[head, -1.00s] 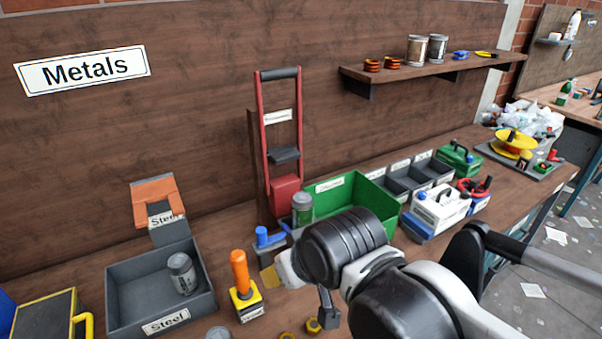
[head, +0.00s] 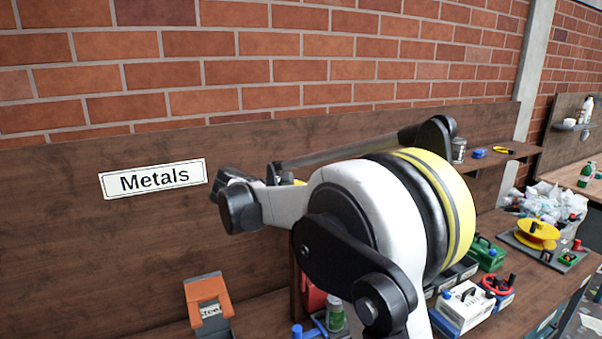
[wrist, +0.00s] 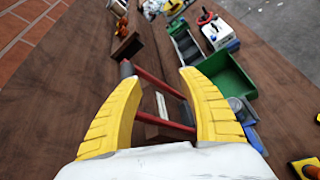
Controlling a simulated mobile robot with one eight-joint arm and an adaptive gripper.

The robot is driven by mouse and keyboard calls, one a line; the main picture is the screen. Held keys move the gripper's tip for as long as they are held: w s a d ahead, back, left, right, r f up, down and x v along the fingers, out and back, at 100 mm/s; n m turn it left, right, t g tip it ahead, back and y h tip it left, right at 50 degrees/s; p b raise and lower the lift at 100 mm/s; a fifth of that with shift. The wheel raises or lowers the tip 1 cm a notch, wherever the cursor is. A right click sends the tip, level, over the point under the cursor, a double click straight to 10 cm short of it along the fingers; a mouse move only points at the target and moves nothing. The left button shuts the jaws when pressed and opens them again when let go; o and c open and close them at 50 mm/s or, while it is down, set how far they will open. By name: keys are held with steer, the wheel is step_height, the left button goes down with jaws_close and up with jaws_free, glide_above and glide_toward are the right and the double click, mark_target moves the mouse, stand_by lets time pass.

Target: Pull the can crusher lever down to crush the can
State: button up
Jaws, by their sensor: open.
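The can crusher stands against the wooden back panel. In the head view my arm hides most of it, and only its red lower block (head: 312,297) shows. A can with a green label (head: 335,314) sits beside that block. In the wrist view the red-railed lever (wrist: 152,82) shows beyond and between my fingers, with its dark handle bar (wrist: 126,69) near the left fingertip. My gripper (wrist: 160,74) has its two yellow fingers spread wide, with nothing held. I cannot tell whether a finger touches the lever. In the head view the fingers are mostly hidden behind my arm.
A Metals sign (head: 153,179) hangs on the panel. An orange-topped Steel holder (head: 208,304) is at lower left. The shelf (head: 492,160) holds a can and small tools. A green bin (wrist: 225,80) lies close to the right finger in the wrist view.

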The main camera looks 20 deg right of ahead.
steer(key=w+a+n+g+h, duration=0.1)
steer(key=w+n+g+h, duration=0.15)
steer(key=w+h, duration=0.4)
steer(key=shift+n+t+y, duration=0.25)
steer(key=shift+y, duration=0.5)
steer(key=d, duration=0.3)
steer(key=w+d, duration=0.1)
steer(key=d, duration=0.6)
steer(key=shift+w+f, duration=0.15)
steer(key=shift+f, duration=0.15)
jaws_close()
